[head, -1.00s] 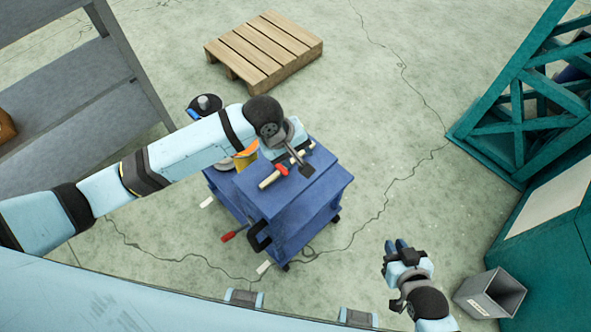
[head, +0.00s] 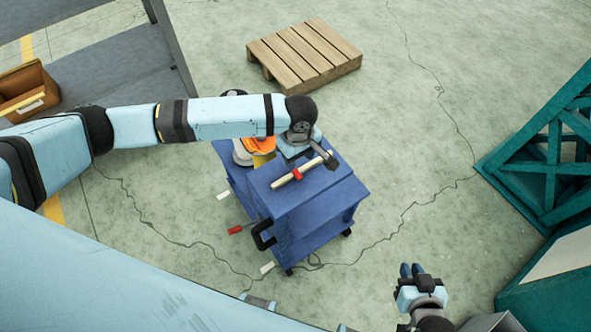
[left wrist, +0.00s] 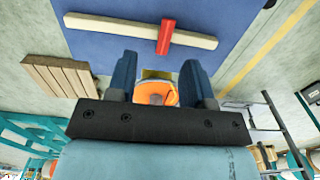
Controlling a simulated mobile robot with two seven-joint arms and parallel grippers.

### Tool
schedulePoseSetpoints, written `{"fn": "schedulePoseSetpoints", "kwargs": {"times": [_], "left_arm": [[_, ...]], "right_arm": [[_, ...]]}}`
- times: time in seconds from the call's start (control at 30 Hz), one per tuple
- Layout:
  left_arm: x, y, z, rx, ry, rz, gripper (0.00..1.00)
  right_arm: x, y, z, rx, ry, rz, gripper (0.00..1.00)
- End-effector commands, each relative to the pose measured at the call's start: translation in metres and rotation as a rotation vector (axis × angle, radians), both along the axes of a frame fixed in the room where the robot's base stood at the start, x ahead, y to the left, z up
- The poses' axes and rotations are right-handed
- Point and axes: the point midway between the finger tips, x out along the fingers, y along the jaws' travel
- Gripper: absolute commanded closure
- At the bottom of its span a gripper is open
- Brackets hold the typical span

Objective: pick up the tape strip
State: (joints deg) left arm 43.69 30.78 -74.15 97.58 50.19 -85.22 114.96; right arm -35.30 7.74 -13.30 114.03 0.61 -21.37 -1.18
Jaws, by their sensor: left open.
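A red strip (head: 297,174), which looks like the tape strip, lies across a cream rod (head: 283,181) on top of the blue cart (head: 335,187). In the left wrist view the red strip (left wrist: 166,37) crosses the cream rod (left wrist: 110,27) above the fingertips. My left gripper (left wrist: 159,75) is open, with clear space between its blue fingers.
An orange object (head: 259,146) sits beside the cart's far left, partly behind my left arm; it shows between my fingers in the left wrist view (left wrist: 155,93). A wooden pallet (head: 305,52) lies behind. Grey shelving stands left, teal framework (head: 550,150) right.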

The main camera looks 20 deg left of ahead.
Motion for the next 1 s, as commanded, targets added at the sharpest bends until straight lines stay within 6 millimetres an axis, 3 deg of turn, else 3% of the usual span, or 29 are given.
{"fn": "schedulePoseSetpoints", "kwargs": {"times": [0.43,1.0], "left_arm": [[-0.003,0.007,-0.051,0.000,0.000,-0.001,0.53],[-0.003,0.007,-0.054,-0.001,0.001,-0.001,0.53]], "right_arm": [[0.001,-0.004,0.008,-0.006,-0.003,-0.004,0.83],[0.000,-0.003,0.010,-0.005,-0.001,-0.004,0.83]]}}
